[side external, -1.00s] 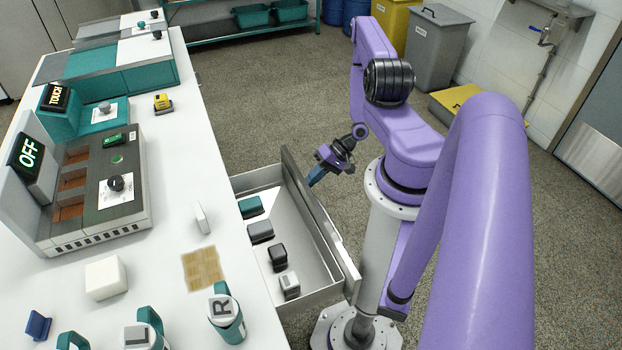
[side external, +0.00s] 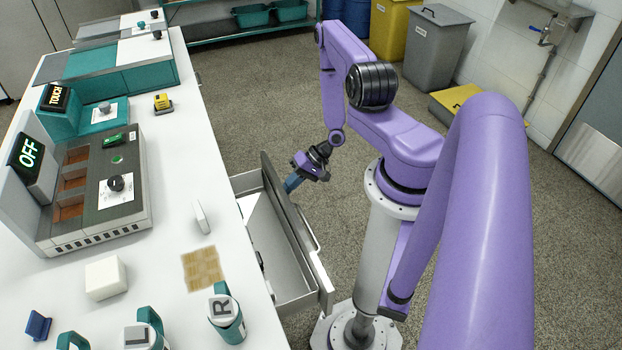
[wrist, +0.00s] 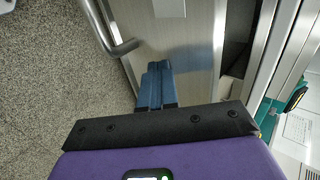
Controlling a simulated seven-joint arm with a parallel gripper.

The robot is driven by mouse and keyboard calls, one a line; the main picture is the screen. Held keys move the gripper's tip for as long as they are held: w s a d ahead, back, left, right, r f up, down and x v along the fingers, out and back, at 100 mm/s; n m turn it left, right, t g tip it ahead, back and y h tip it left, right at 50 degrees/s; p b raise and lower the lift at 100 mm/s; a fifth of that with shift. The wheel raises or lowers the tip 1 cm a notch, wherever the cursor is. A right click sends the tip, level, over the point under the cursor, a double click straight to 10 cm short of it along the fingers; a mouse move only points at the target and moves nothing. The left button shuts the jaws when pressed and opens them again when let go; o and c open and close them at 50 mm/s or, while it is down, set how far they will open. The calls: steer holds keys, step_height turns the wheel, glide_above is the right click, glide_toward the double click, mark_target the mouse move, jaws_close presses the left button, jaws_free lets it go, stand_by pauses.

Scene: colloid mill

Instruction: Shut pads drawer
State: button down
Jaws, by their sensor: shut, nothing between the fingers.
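The pads drawer (side external: 291,247) is a grey metal drawer under the white bench, still partly pulled out to the right. Its inside shows as a narrower strip, with only a bit of dark contents visible by the bench edge. My gripper (side external: 292,184) is shut and empty, with blue fingers at the outer face of the drawer front near its far end. In the wrist view the blue fingertips (wrist: 156,68) are against or very close to the metal drawer front (wrist: 185,50); exact contact is hard to tell. The bar handle (wrist: 122,47) is beside the fingers.
The white bench top (side external: 175,210) holds a mill panel with an OFF display (side external: 27,152), a white block (side external: 106,278), a woven mat (side external: 205,269) and teal-handled R (side external: 226,312) and L (side external: 146,330) containers. Open floor lies beyond the drawer.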

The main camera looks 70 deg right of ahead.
steer(key=w+a, duration=1.1)
